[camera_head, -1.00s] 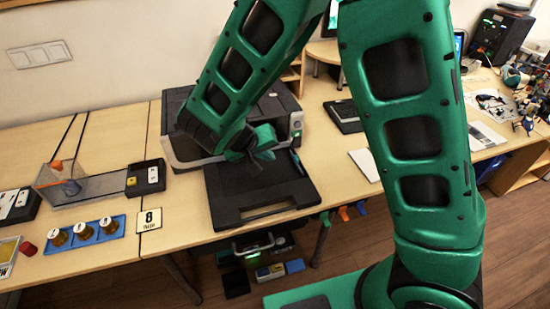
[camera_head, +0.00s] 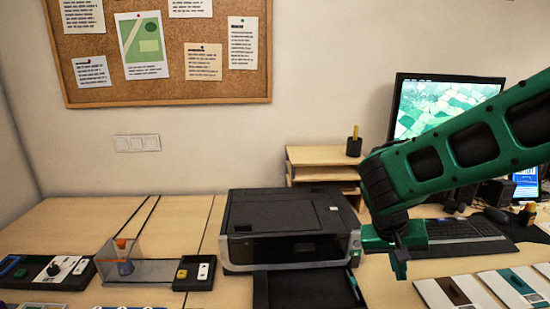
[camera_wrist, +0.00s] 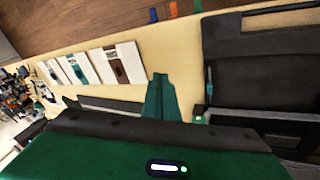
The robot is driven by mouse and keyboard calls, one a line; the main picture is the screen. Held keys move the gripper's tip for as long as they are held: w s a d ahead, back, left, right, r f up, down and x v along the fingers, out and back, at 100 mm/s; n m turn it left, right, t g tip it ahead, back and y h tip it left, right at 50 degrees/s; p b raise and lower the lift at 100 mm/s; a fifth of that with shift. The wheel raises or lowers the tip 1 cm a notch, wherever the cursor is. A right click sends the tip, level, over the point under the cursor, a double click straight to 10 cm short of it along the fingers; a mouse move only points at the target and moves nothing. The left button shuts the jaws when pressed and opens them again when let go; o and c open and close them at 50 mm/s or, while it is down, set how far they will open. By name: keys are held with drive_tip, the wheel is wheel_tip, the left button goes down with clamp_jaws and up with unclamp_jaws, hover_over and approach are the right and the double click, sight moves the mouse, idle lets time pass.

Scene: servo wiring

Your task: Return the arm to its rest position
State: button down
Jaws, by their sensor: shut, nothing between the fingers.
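My green arm reaches in from the right in the head view. Its gripper (camera_head: 399,262) hangs in front of the right side of the printer, above the desk. In the wrist view the green fingers (camera_wrist: 159,97) are together, with nothing between them. The gripper is clear of the desk and touches nothing that I can see.
A black printer (camera_head: 290,230) stands on the desk, with a black case (camera_head: 270,291) in front. A monitor (camera_head: 445,105) and keyboard (camera_head: 462,229) are behind the arm. Sample boards (camera_head: 458,292) lie at right; a clear bin (camera_head: 122,262) stands at left.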

drive_tip(key=s+d+r+m+y, duration=0.1)
drive_tip(key=s+d, duration=0.2)
drive_tip(key=s, duration=0.4)
drive_tip(key=s+d+r+m+g+y, duration=0.1)
drive_tip(key=s+d+r+y, duration=0.1)
drive_tip(key=s+d, duration=0.2)
drive_tip(key=s+d+r+m+y, duration=0.1)
drive_tip(key=s+d, duration=0.3)
drive_tip(key=s, duration=0.6)
drive_tip(key=shift+s+r+y, duration=0.15)
drive_tip(key=shift+y, duration=0.15)
drive_tip(key=shift+w+d+f+g, duration=0.1)
drive_tip(key=shift+w+f+g, duration=0.2)
drive_tip(key=shift+w, duration=0.35)
